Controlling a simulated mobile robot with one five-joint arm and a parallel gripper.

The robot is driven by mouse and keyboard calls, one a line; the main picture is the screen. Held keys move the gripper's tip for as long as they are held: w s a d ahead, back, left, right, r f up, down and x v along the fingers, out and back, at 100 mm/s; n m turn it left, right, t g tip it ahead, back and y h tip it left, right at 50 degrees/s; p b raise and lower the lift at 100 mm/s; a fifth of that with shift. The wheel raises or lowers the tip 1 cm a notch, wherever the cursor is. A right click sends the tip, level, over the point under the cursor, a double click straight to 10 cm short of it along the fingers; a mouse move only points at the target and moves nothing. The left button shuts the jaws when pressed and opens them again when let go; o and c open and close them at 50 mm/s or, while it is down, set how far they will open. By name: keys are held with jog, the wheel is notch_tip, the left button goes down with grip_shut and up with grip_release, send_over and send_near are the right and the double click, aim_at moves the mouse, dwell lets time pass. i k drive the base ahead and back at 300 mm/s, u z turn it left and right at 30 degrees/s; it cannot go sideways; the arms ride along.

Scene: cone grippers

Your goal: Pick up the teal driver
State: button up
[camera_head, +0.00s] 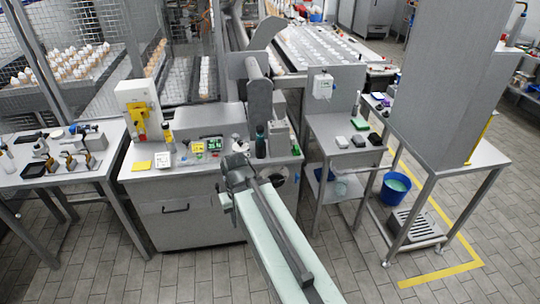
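A dark teal upright object (260,142) stands near the front right of the grey workbench (205,172); it may be the teal driver, but it is too small to be sure. My arm reaches up from the bottom of the view. My gripper (236,164) is at its far end, over the bench's front edge, to the left of and nearer than the teal object. A gap shows between them in the picture. The fingers are too small and dark to tell whether they are open or shut.
A yellow pad (140,166), a white card (163,160) and small items line the bench's left and middle. A grey machine (259,100) rises behind the teal object. Side tables stand left and right. A blue bucket (395,187) is at right. The floor in front is clear.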

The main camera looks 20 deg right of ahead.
aim_at(259, 129)
jog(key=z, duration=0.55)
jog(key=i, duration=0.95)
jog(key=u, duration=3.2)
jog(key=k, duration=0.8)
jog(key=z, duration=0.05)
